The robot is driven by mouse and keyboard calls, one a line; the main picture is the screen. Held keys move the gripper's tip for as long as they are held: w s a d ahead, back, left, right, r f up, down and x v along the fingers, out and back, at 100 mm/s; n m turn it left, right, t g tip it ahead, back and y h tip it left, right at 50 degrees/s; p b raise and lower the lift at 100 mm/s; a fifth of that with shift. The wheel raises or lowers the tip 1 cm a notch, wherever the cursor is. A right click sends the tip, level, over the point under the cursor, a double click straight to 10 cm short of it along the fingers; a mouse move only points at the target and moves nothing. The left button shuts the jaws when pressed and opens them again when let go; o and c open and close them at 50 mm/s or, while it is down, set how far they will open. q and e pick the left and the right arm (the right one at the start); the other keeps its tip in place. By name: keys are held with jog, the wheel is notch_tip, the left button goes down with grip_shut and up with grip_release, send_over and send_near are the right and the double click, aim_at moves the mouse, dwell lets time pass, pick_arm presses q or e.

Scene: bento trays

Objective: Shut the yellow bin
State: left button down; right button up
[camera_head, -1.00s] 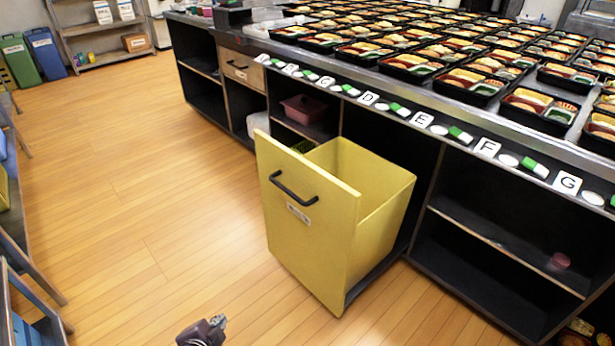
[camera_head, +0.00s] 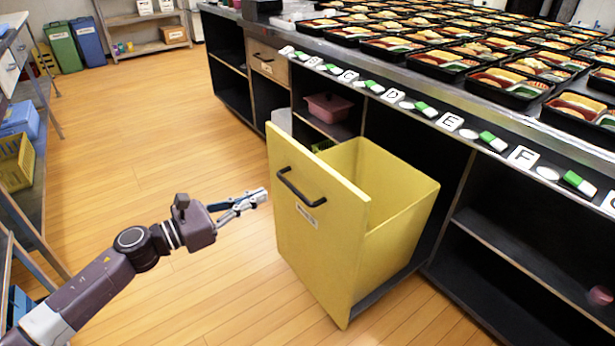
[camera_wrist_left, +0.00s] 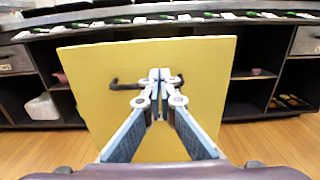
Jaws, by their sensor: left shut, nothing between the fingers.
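The yellow bin (camera_head: 322,235) is a tall pull-out bin standing out from under the counter, open at the top and empty as far as I see. Its front panel has a black bar handle (camera_head: 297,187) and a small label. My left gripper (camera_head: 262,195) is shut and empty, in front of the panel near its left edge in the head view. In the left wrist view, the gripper (camera_wrist_left: 160,75) points at the yellow panel (camera_wrist_left: 205,60), its tips over the middle of the dark handle (camera_wrist_left: 128,85). I cannot tell whether it touches. My right gripper is not in view.
The counter (camera_head: 470,125) above holds many bento trays and a row of letter labels. Its dark shelves hold a pink container (camera_head: 328,107). A blue-grey shelf unit with a yellow crate (camera_head: 14,162) stands at left. The wooden floor between is clear.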

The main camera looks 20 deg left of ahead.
aim_at(314, 171)
pick_arm(q)
jog(key=x, duration=1.3)
jog(key=shift+w+d, duration=0.15)
jog(key=shift+w, duration=0.05)
